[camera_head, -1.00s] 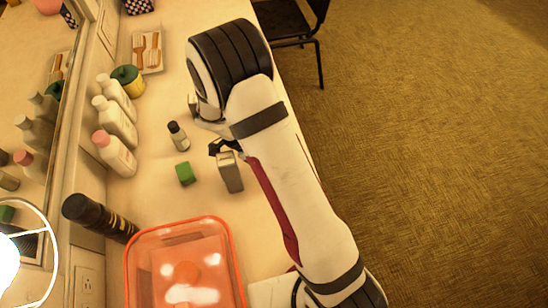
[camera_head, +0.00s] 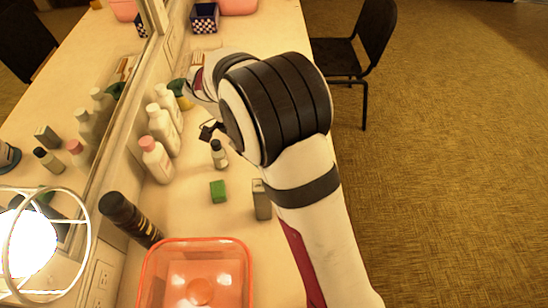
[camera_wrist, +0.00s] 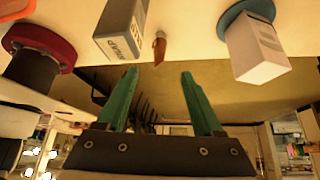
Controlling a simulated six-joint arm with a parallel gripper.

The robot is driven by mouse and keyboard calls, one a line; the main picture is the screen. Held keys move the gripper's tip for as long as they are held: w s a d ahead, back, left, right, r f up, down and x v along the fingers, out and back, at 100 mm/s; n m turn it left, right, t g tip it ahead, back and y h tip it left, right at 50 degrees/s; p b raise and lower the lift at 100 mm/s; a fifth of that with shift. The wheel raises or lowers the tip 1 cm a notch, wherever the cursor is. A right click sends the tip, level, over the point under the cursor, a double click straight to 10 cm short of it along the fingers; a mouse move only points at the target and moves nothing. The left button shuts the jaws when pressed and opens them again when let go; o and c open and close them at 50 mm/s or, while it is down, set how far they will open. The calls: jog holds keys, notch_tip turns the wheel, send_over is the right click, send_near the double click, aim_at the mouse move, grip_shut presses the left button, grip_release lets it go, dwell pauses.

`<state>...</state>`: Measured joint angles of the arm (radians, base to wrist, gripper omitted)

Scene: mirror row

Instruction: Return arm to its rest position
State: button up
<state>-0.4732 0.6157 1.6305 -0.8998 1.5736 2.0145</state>
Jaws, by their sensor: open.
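My arm reaches from the lower right across the counter in the head view. My gripper (camera_head: 211,130) is small and partly hidden there, beside the white bottles and above the small dark-capped bottle (camera_head: 219,154) in the picture. In the wrist view my gripper (camera_wrist: 159,76) shows two green fingers spread apart with nothing between them. A grey box (camera_head: 262,199) stands on the counter, clear of the fingers. A grey box with lettering (camera_wrist: 122,30) also shows at the top of the wrist view. My arm hides part of the counter's far side.
A green block (camera_head: 218,191), a pink-capped bottle (camera_head: 157,160) and a white bottle (camera_head: 161,130) stand near the mirror. A dark can (camera_head: 130,219) and an orange translucent bin (camera_head: 196,275) are in front. A black chair (camera_head: 362,50) stands on open carpet at right.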

jog(key=s+d+r+n+y, duration=0.2)
jog(key=s+d+r+n, duration=0.15)
jog(key=s, duration=0.25)
jog(key=s+d+r+n+y, duration=0.2)
jog(key=s+r+n+y, duration=0.15)
jog(key=s, duration=0.35)
jog(key=s+n+t+y, duration=0.1)
jog(key=s+n+y, duration=0.1)
jog(key=s+n, duration=0.5)
jog(key=shift+s+a+r, duration=0.25)
jog(key=shift+s+a, duration=0.05)
jog(key=shift+s, duration=0.75)
jog(key=shift+y, duration=0.25)
